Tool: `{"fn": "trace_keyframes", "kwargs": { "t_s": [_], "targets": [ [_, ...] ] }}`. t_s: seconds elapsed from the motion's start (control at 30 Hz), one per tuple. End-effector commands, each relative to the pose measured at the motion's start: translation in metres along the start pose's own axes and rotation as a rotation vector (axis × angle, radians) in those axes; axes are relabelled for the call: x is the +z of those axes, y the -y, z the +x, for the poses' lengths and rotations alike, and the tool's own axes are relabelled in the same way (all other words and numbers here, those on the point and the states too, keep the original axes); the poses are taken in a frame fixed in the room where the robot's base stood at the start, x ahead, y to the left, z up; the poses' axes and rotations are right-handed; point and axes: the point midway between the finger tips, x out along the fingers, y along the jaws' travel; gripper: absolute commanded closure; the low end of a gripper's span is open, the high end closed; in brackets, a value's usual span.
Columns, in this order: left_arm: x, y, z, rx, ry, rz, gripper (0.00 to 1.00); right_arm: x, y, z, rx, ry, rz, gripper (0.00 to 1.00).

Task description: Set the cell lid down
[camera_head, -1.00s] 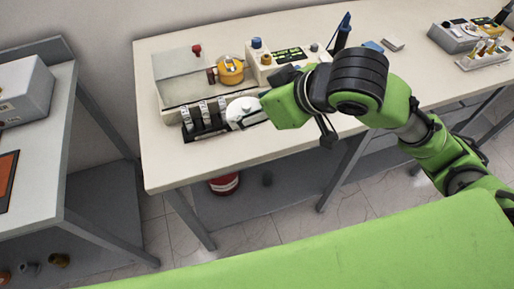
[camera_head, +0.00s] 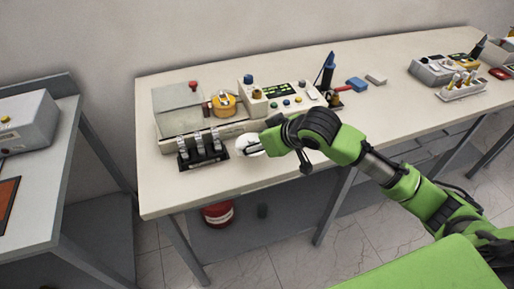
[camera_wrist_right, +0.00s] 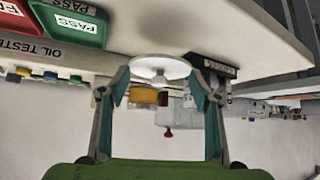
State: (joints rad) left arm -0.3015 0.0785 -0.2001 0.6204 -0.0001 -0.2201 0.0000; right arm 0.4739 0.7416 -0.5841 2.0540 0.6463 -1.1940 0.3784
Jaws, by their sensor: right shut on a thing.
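The cell lid is a white round disc with a small knob, (camera_head: 248,146) over the front of the bench, just right of the black rack (camera_head: 203,157) with three grey-white upright pieces. In the right wrist view, which looks upside down, the lid (camera_wrist_right: 160,67) lies flat between the fingertips, close to the bench top. I cannot tell whether it touches the bench. My right gripper (camera_head: 264,144) is shut on the lid from its right side; its two fingers (camera_wrist_right: 160,95) show in the wrist view. The oil tester (camera_head: 180,110) stands behind the rack. My left gripper is not in view.
A yellow round part (camera_head: 223,104) and a control panel (camera_head: 285,103) sit behind the lid. Green (camera_wrist_right: 75,22) and red trays marked PASS and FAIL show in the wrist view. The bench's front left (camera_head: 170,195) is clear. A red can (camera_head: 217,214) stands below.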

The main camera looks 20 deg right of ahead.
Motion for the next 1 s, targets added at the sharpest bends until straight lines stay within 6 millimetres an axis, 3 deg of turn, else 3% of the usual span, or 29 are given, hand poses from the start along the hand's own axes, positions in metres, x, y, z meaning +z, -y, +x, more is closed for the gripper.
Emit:
{"fn": "trace_keyframes", "kwargs": {
  "t_s": [0.23, 0.43, 0.83, 0.87, 1.0],
  "targets": [
    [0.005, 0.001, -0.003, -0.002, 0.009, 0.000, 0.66, 0.007, -0.013, 0.020, 0.000, 0.002, 0.001, 0.63],
    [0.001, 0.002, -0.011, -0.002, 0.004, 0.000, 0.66, 0.026, -0.012, 0.037, -0.001, 0.002, 0.000, 0.63],
    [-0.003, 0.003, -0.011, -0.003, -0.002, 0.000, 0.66, 0.030, -0.011, 0.043, -0.001, 0.000, -0.001, 0.63],
    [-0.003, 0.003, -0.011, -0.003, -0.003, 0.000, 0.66, 0.030, -0.011, 0.043, -0.001, 0.000, -0.001, 0.37],
    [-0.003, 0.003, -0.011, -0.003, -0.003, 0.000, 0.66, 0.030, -0.011, 0.042, -0.001, 0.000, -0.001, 0.35]
  ]
}}
